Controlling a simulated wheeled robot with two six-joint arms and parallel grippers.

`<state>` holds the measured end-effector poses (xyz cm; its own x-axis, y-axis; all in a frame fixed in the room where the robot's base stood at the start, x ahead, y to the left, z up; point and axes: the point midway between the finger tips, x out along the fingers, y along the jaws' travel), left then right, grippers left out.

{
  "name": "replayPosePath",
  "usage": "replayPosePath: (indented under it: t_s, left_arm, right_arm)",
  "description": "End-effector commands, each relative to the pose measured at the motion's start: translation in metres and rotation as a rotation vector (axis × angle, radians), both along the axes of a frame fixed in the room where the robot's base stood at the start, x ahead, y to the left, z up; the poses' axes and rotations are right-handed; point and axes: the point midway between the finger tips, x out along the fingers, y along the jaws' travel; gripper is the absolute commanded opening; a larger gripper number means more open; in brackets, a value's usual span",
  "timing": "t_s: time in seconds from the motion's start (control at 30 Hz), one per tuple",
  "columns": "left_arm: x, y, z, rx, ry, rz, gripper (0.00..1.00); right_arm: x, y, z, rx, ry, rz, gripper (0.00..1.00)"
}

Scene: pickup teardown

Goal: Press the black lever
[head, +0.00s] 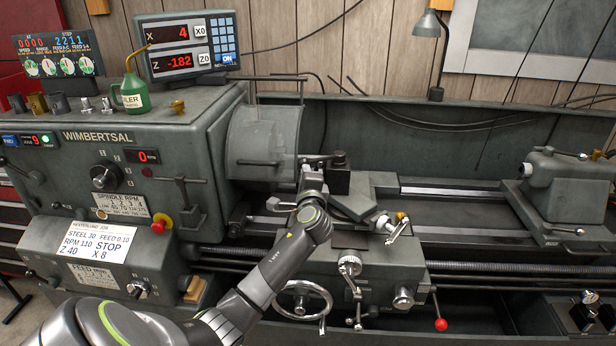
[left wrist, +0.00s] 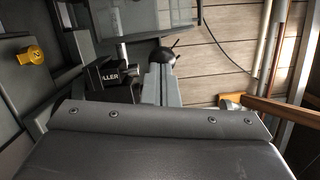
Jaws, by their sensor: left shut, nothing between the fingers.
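My left gripper (head: 312,172) is at the end of the arm reaching in from the lower left. It is shut and empty, in front of the tool post, just right of the round chuck guard (head: 262,140). A dark lever with a black knob (head: 338,158) shows on the tool post, close to the right of the gripper; I cannot tell whether they touch. Another dark lever (head: 186,188) stands on the headstock front. Which one is the task's lever is not clear. My right gripper is not in view.
The lathe carriage carries a handwheel (head: 302,300) and a red-knobbed lever (head: 440,322). A red stop button (head: 160,225) is on the headstock. A green oil can (head: 133,95) stands on top. A dark panel with screws (left wrist: 160,150) fills the lower wrist view.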

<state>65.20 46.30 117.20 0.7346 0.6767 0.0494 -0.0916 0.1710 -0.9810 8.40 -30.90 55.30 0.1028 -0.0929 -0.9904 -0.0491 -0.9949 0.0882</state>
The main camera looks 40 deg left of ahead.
Motion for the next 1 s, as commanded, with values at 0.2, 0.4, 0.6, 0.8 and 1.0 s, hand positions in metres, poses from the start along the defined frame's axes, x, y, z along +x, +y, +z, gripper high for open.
replayPosePath:
  t_s: [0.2,0.4,0.6,0.8,1.0]
  left_arm:
    - [-0.009,-0.009,-0.003,-0.001,0.001,0.0,0.0]
    - [-0.033,-0.031,-0.006,-0.004,-0.002,-0.002,0.0]
    - [-0.061,-0.058,-0.008,-0.005,-0.002,-0.002,0.0]
    - [-0.091,-0.085,-0.01,-0.007,-0.002,-0.001,0.0]
    - [-0.114,-0.107,-0.01,-0.004,-0.002,-0.001,0.0]
  right_arm:
    - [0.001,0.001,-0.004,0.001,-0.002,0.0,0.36]
    - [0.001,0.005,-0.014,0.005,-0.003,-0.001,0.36]
    - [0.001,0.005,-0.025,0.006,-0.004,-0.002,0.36]
    - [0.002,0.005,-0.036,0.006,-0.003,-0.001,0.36]
    - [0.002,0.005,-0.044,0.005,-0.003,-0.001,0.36]
